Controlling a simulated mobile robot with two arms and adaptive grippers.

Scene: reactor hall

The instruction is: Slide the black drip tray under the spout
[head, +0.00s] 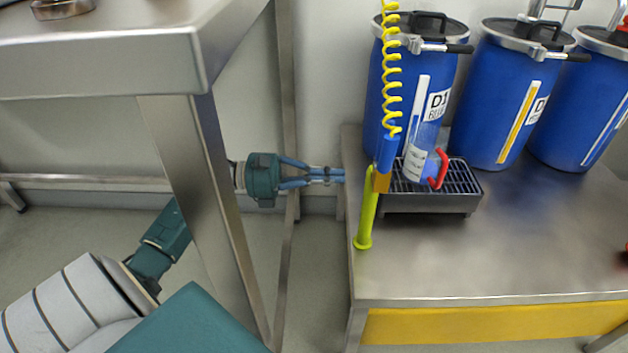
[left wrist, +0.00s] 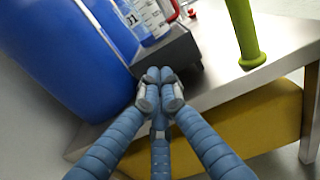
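The black drip tray (head: 430,204) has a slotted grate and sits on the steel bench in front of the first blue drum. It also shows in the left wrist view (left wrist: 185,52), just beyond my fingertips. A clear graduated vessel (head: 420,150) with a red handle (head: 438,169) is over the grate; I cannot tell whether it touches. I cannot clearly make out the spout. My left gripper (head: 340,175) is left of the tray, at the bench's left edge. Its blue fingers are together in the left wrist view (left wrist: 160,88), with nothing visible between them. My right gripper is not in view.
Blue drums (head: 500,95) line the back of the bench (head: 520,240). A steel table (head: 110,50) and leg partly cover my left arm.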

